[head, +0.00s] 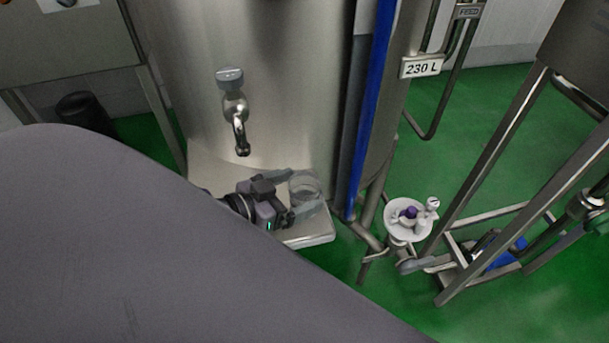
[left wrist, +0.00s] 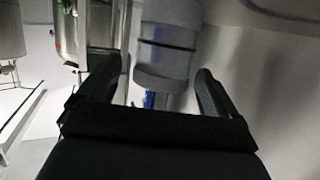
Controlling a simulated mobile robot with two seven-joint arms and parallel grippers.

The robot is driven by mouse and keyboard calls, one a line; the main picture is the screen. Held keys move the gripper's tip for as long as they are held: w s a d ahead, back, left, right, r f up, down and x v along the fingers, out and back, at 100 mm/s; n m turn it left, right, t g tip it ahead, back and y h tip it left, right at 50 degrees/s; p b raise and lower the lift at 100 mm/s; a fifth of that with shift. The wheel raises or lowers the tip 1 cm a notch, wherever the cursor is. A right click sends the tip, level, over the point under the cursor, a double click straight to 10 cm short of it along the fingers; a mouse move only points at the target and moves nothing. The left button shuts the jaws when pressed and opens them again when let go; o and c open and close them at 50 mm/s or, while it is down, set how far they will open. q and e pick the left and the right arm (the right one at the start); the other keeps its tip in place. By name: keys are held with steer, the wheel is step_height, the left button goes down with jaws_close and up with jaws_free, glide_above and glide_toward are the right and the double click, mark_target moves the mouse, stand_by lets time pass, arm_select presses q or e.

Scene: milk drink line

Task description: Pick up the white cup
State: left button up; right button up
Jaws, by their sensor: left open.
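The cup (head: 304,184) looks pale and see-through rather than solid white. It stands upright on a metal ledge (head: 310,237) at the foot of a steel tank, to the right of and below the tap. My left gripper (head: 309,191) is open, with its two fingers on either side of the cup. In the left wrist view the cup (left wrist: 168,52) is between the open fingers (left wrist: 160,72), with dark bands across it. I cannot tell whether either finger touches it. My right gripper does not show.
A steel tap (head: 238,122) juts from the tank (head: 285,80) above the ledge. A blue vertical strip (head: 372,110) and pipes stand just right of the ledge. A small white disc with fittings (head: 398,228) and a steel frame are further right. Green floor lies beyond.

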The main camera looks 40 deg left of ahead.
mark_target(315, 183)
arm_select(q)
steer(key=shift+x, duration=2.15)
steer(key=shift+w+a+r, duration=0.1)
steer(key=shift+r, duration=0.1)
steer(key=c, duration=1)
